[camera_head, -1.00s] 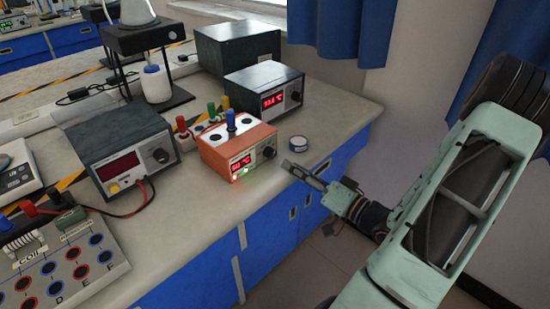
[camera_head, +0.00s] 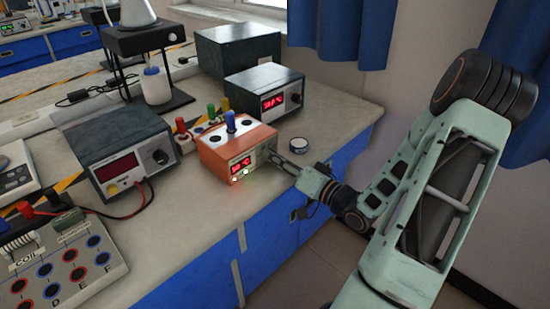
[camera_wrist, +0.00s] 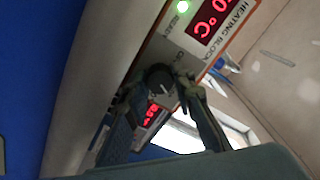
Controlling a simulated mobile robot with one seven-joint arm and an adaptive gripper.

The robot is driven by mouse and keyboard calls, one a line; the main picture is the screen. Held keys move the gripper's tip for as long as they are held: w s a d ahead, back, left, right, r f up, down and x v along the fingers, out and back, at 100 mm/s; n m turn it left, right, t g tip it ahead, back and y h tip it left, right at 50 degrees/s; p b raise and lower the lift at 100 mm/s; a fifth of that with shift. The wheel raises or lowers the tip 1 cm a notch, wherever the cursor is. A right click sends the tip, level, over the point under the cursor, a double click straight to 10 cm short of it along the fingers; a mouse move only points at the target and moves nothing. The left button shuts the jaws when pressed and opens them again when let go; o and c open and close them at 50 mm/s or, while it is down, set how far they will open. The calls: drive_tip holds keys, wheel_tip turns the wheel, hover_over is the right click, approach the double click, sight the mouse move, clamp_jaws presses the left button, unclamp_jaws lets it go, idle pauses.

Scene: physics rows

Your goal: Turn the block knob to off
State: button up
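The heating block (camera_head: 215,158) is an orange and white box on the bench, with a lit red display and small lights on its front. Its dark round knob (camera_wrist: 158,77) shows in the wrist view, beside the "HEATING BLOCK" lettering. My gripper (camera_head: 273,155) is at the right end of the block's front, hiding the knob in the head view. In the wrist view my gripper (camera_wrist: 158,84) has its two fingers apart, one on each side of the knob. The right fingertip looks very close to the knob; I cannot tell whether it touches. The knob's pointer is not readable.
A dark box with a red display (camera_head: 265,92) stands behind the block, and a dark power supply (camera_head: 118,150) stands to its left. Free air lies beyond the bench's front edge.

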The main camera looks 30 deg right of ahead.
clamp_jaws()
drive_tip(key=shift+n, duration=0.3)
drive_tip(key=n+b, duration=0.2)
drive_tip(key=n, duration=0.2)
drive_tip(key=shift+f+b, duration=0.2)
drive_tip(key=shift+b, duration=0.1)
drive_tip(key=n+b, duration=0.4)
drive_tip(key=n, duration=0.1)
drive_tip(key=shift+n, duration=0.4)
drive_tip(key=n+b, duration=0.5)
drive_tip(key=shift+f, duration=0.15)
drive_tip(key=n+b, duration=0.4)
drive_tip(key=shift+r, duration=0.2)
drive_tip(key=shift+n, duration=0.4)
